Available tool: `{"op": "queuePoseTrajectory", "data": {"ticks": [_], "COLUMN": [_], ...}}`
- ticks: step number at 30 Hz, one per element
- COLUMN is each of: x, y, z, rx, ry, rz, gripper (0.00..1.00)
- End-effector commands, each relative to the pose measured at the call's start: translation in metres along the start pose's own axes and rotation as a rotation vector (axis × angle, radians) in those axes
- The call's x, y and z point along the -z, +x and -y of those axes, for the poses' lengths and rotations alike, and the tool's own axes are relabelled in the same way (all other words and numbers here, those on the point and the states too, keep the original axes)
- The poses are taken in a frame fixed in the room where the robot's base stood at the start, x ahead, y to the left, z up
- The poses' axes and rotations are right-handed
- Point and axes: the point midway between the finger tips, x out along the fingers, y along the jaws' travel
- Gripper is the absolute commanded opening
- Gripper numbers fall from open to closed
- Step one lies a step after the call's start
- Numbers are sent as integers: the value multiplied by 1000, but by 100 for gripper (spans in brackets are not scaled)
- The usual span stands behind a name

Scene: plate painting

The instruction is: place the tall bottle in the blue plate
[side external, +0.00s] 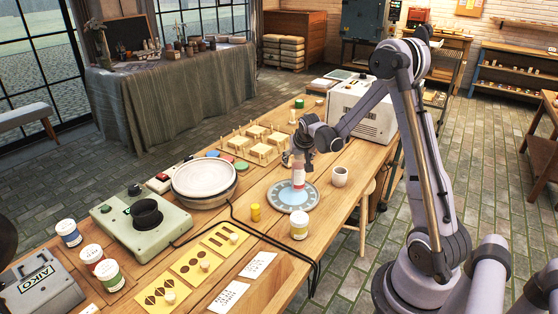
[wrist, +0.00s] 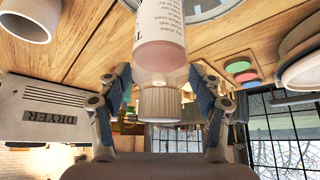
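The tall bottle (side external: 298,176), clear pinkish with a white printed label, is upright over the blue plate (side external: 285,201) in the side view. I cannot tell whether its base rests on the plate or hangs just above it. In the wrist view the bottle (wrist: 161,50) runs out of the top edge, with its ribbed cap between my fingers. My gripper (wrist: 160,72) has a fingertip close against each side of the bottle, near its shoulder, and appears shut on it. Part of the plate's rim (wrist: 208,12) shows beyond the bottle.
A round white banding wheel (side external: 204,177) is to the left. Wooden stilts (side external: 262,151) and a dryer (side external: 362,107) stand behind.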

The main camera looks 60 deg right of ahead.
Motion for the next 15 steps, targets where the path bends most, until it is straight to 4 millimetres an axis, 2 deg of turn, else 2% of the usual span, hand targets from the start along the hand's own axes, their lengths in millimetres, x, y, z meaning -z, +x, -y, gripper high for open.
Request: {"op": "queuePoseTrajectory", "data": {"ticks": [8,15], "x": [2,2], "y": [-11,-43], "z": [0,0], "rx": [0,1], "ry": [0,0], "rz": [0,0], "gripper": [64,64]}}
